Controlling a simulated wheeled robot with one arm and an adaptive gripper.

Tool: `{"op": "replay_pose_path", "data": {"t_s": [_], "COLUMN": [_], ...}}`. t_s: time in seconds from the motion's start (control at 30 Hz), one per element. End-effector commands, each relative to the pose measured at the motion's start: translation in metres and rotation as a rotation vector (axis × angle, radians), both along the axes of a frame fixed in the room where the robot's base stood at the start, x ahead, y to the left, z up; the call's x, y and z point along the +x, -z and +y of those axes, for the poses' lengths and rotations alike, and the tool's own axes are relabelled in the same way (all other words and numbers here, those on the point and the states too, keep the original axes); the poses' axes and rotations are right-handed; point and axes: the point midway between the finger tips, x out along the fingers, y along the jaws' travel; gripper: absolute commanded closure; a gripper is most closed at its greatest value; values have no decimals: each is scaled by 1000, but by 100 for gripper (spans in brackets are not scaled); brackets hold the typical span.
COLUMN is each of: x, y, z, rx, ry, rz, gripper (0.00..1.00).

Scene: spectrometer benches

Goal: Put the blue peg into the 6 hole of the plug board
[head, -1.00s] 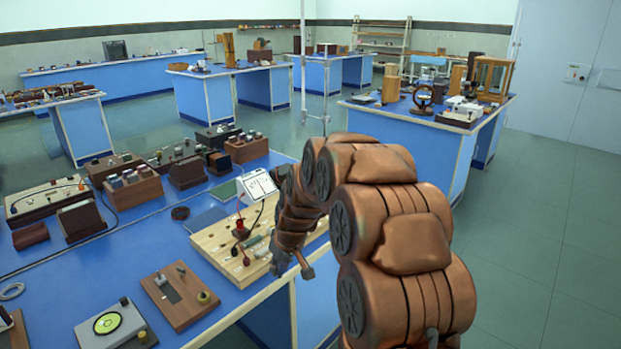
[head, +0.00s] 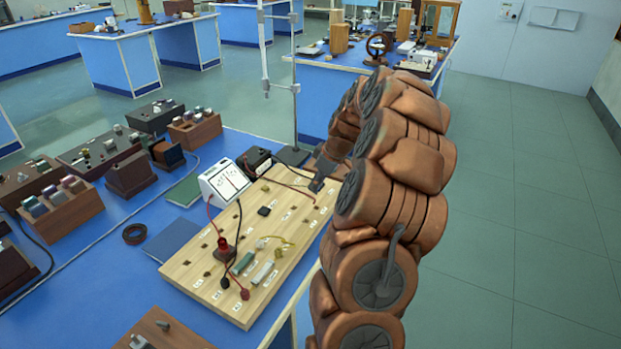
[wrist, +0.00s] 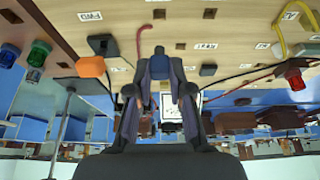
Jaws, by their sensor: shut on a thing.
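The plug board (head: 190,270) is a long pale wooden board with dark holes and small white labels; it also fills the top of the wrist view (wrist: 225,20). My gripper (head: 318,187) is over the board's far right end. In the wrist view my gripper (wrist: 160,78) is shut on the blue peg (wrist: 161,57), which sits between the fingertips and points at the board. I cannot tell whether the peg touches the board or is in a hole. The peg is hidden in the head view. I cannot make out which label is 6.
A white meter (head: 222,182) stands beside the board's back edge. A red plug (head: 223,246), a black block (head: 264,210) and wires occupy the board. The wrist view shows an orange plug (wrist: 90,66) near the fingers. Open floor lies at right.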

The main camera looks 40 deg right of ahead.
Motion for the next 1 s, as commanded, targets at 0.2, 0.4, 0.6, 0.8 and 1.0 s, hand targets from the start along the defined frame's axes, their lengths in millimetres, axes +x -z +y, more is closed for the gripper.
{"op": "replay_pose_path", "data": {"t_s": [0.2, 0.4, 0.6, 0.8, 1.0], "x": [0, 1, 1, 1, 1], "y": [7, 17, 26, 35, 46], "z": [0, 1, 1, 1, 1], "rx": [2, 1, 1, 2, -1], "ry": [1, 1, -1, 0, 0], "rz": [2, 1, 1, 2, 0], "gripper": [100, 100, 100, 100, 100]}}
